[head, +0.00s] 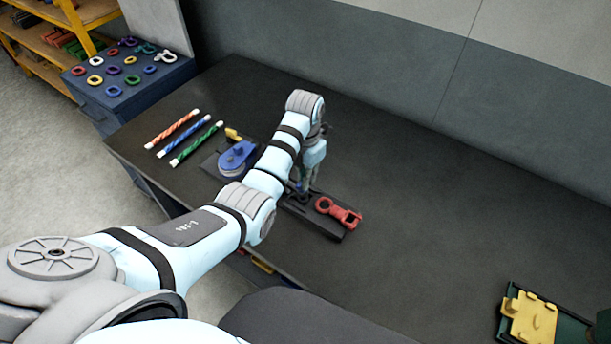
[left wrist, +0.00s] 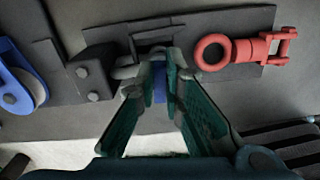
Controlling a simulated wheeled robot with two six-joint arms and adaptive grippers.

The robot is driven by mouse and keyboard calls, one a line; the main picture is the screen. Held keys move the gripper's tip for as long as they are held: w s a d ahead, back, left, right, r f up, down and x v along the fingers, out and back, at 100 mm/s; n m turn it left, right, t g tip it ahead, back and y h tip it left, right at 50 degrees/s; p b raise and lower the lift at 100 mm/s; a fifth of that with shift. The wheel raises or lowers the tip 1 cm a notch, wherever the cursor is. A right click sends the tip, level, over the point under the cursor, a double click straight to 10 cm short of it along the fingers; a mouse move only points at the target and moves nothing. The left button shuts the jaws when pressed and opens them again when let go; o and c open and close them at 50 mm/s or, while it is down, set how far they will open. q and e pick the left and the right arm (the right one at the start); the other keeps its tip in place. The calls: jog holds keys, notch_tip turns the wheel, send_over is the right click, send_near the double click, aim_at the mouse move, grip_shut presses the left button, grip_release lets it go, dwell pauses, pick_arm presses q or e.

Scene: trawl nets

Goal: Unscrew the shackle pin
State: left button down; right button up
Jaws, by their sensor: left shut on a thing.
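My left gripper (head: 304,188) points down at a dark fixture plate (head: 326,226) on the bench. In the left wrist view its green-padded fingers (left wrist: 160,72) come together on a small thing, with a bit of blue (left wrist: 160,96) showing between them; I take this to be the shackle pin, mostly hidden by the fingers. A grey shackle (left wrist: 126,71) shows partly beside the fingertips, next to a dark block (left wrist: 91,76) on the plate (left wrist: 200,28). A red swivel (head: 338,212) with an eye lies on the plate to the right. My right gripper is out of view.
A blue pulley block (head: 237,157) lies left of the fixture. Several coloured rope pieces (head: 184,138) lie farther left. A blue cabinet (head: 104,112) carries coloured links. A green tray (head: 570,334) with a yellow part (head: 528,318) stands at lower right. The bench's right side is mostly clear.

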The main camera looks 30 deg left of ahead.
pick_arm(q)
jog(key=shift+s+f+n, duration=0.2)
jog(key=shift+n, duration=0.4)
jog(key=c, duration=1.7)
grip_release()
jog(key=shift+w+r, duration=0.15)
jog(key=shift+a, duration=0.1)
